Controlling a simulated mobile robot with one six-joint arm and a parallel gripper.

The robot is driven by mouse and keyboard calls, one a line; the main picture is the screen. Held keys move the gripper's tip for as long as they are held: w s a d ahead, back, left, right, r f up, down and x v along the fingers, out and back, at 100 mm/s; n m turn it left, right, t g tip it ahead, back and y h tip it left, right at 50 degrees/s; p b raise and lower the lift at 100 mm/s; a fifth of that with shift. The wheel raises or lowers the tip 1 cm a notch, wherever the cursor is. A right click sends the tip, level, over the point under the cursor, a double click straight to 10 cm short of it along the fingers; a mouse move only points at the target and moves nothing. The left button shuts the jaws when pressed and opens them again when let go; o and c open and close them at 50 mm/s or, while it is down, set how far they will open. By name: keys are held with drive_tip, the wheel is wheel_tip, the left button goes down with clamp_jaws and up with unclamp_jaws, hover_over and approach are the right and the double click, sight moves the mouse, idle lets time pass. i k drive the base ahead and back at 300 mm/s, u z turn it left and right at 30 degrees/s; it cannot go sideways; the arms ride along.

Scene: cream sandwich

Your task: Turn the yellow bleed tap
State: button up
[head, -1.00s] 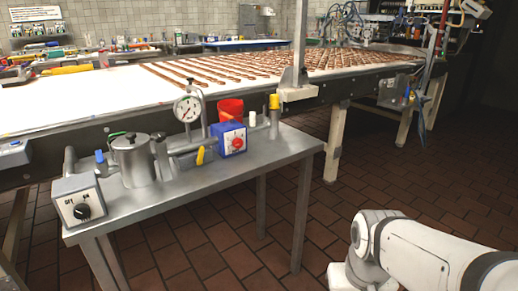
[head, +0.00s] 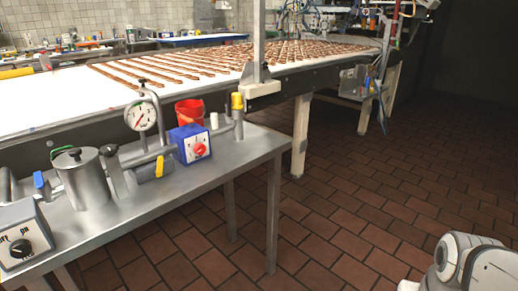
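A round pressure gauge (head: 141,117) stands above the pipe. My gripper is out of view; only a white part of my arm shows at the lower right, well away from the bench.
The steel bench (head: 192,203) also holds a lidded metal pot (head: 84,181), a switch box with a black knob (head: 20,240) and a red cup (head: 189,112). A long conveyor with brown strips runs behind. Tiled floor right of the bench is clear.

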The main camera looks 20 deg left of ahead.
sight(159, 172)
drive_tip(key=z, duration=0.1)
drive_tip(key=k, duration=1.45)
drive_tip(key=u, duration=0.55)
drive_tip(key=i, duration=1.05)
drive_tip(key=u, duration=0.05)
